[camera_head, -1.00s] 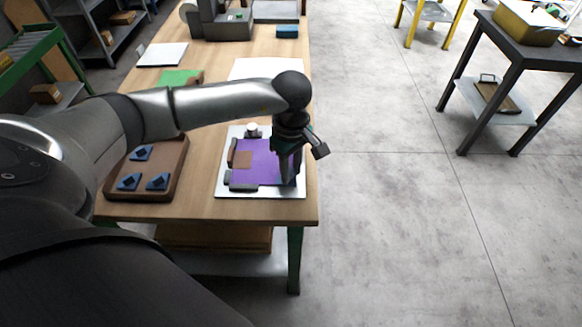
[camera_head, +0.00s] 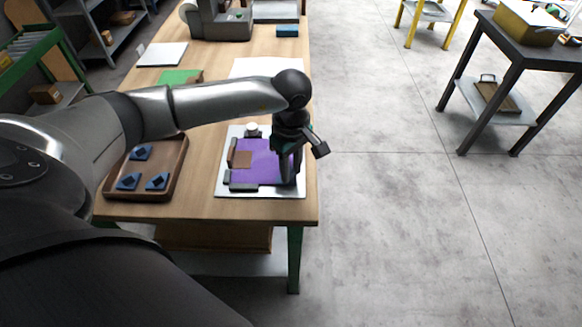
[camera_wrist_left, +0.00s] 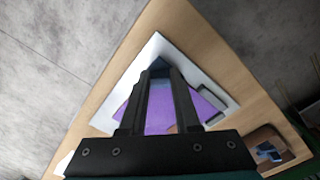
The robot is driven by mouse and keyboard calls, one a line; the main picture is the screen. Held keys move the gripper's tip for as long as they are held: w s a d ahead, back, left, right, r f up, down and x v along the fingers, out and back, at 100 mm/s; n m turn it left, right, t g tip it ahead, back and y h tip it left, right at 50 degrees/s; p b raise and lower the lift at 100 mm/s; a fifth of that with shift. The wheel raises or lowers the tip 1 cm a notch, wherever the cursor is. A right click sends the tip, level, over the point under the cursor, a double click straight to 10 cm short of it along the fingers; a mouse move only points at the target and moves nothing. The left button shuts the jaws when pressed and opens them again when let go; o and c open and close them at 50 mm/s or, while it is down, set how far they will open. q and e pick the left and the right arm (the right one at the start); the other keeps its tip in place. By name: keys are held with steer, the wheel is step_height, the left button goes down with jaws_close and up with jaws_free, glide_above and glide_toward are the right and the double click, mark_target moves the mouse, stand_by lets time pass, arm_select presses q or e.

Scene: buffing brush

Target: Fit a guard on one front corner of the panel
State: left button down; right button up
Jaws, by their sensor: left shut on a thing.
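The purple panel (camera_head: 262,165) lies on a pale metal plate (camera_head: 240,194) near the table's front edge. A brown block and dark stops sit along its left side. My left gripper (camera_head: 291,180) points down at the panel's front right corner. In the left wrist view my left gripper (camera_wrist_left: 159,72) is shut on a dark blue guard (camera_wrist_left: 158,66) at that corner. The fingers hide most of it, and I cannot tell whether it is seated. Three blue guards (camera_head: 129,181) lie in a brown tray (camera_head: 180,165) to the left. My right gripper is not in view.
A white knob (camera_head: 251,128) stands at the plate's back edge. Green and white sheets and a grey machine (camera_head: 222,22) are further back on the wooden table (camera_head: 205,205). Open floor lies to the right, with a dark side table (camera_head: 530,55) beyond.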

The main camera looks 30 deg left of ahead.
arm_select(q)
steer(key=shift+f+b, duration=0.65)
steer(key=shift+b, duration=0.1)
stand_by(1.2)
steer(key=shift+a, duration=0.25)
stand_by(0.5)
steer(key=shift+c, duration=0.3)
jaws_free()
stand_by(0.5)
steer(key=shift+r, duration=0.1)
steer(key=shift+r+p, duration=2.25)
steer(key=shift+r, duration=1.2)
